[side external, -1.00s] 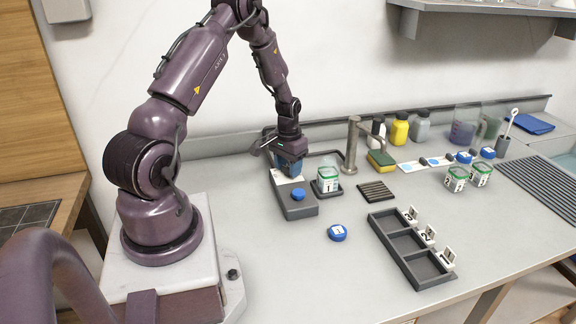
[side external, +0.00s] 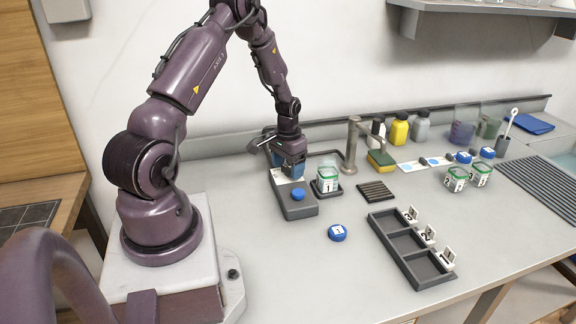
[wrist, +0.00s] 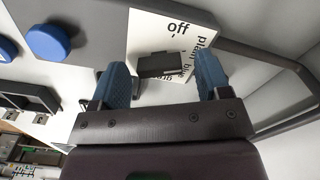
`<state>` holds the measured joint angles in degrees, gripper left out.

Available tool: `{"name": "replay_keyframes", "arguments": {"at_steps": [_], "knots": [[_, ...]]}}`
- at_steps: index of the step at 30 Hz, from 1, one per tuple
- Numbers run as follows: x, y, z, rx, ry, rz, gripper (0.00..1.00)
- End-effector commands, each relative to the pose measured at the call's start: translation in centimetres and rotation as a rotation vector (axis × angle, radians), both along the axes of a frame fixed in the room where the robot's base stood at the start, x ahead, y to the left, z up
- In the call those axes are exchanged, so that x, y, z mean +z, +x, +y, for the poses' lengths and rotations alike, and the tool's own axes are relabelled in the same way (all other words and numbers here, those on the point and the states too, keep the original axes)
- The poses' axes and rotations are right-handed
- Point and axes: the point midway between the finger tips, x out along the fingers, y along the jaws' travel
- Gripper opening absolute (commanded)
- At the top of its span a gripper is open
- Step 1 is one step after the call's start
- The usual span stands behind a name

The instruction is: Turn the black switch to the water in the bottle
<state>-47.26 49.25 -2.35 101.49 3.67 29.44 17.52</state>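In the wrist view, the black switch (wrist: 160,65) sits on a white card (wrist: 150,28) printed with "off", "plain", "blue" and a partly covered word. My gripper (wrist: 163,75) is open, its two blue fingers on either side of the switch, with gaps to it. In the side view, my gripper (side external: 287,166) is low over the back of a grey box (side external: 297,209) with a blue button (side external: 298,194); the switch is hidden there. A clear jar (side external: 327,180) marked 1, with a green rim, stands beside the box near the tap (side external: 352,147).
Bottles stand at the back, one yellow (side external: 399,131) and one grey (side external: 421,128). A sponge (side external: 381,160) is near the tap. Two more jars (side external: 457,179) stand right. A numbered tray (side external: 406,250) and a blue lid (side external: 337,233) lie in front. The front counter is mostly clear.

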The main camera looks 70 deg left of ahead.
Motion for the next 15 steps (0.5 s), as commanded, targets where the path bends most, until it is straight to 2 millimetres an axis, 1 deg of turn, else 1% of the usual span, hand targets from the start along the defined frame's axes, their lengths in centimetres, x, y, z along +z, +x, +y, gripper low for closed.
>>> {"name": "replay_keyframes", "arguments": {"at_steps": [5,8,11,15], "knots": [[0.0,0.0,0.0,0.000,0.000,-0.001,0.70],[0.5,0.1,0.0,0.000,0.002,-0.002,0.70],[1.8,0.1,0.1,0.000,0.004,-0.004,0.70],[4.7,0.1,0.1,-0.001,0.006,-0.005,0.70]]}}
